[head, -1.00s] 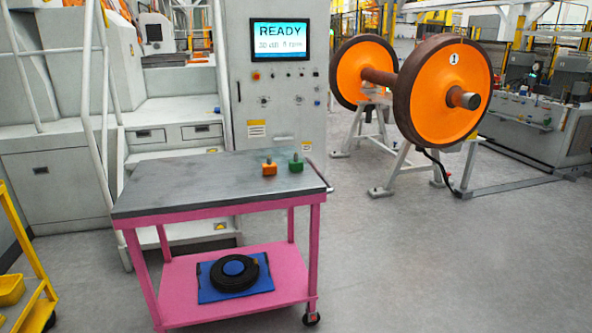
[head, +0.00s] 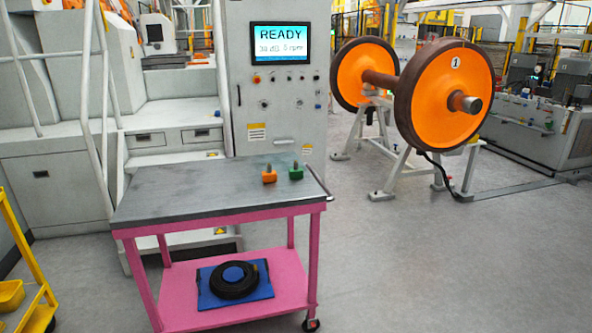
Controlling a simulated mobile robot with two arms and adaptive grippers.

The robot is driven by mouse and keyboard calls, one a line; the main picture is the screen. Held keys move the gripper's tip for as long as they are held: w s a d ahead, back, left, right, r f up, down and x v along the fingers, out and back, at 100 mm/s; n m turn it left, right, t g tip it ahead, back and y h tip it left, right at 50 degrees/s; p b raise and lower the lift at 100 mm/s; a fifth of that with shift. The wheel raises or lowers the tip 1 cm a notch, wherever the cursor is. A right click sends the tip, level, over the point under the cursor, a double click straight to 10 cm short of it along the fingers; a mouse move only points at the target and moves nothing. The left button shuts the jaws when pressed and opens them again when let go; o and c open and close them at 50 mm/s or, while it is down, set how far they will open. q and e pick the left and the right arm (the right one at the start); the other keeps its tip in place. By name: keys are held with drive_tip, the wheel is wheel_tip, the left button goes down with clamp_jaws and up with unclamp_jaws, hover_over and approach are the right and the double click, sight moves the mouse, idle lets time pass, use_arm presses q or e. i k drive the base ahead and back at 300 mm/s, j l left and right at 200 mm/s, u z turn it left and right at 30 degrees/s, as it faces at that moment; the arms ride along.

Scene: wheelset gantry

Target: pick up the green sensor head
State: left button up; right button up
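The green sensor head (head: 296,172) stands on the grey top (head: 190,190) of the pink cart, near its right back corner. It is a small green block with a short dark stub on top. An orange block of similar shape (head: 269,176) stands just left of it, with a small gap between them. Neither of my grippers is in the head view.
The cart's lower pink shelf (head: 185,290) holds a blue mat with a black ring (head: 235,280). A grey cabinet with a READY screen (head: 280,42) stands behind. An orange wheelset (head: 445,95) rests on stands at right. Floor (head: 420,270) right of the cart is clear.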

sight(296, 173)
drive_tip(key=i+l, duration=0.1)
drive_tip(key=i, duration=0.5)
drive_tip(key=i+l, duration=0.15)
drive_tip(key=i, duration=0.45)
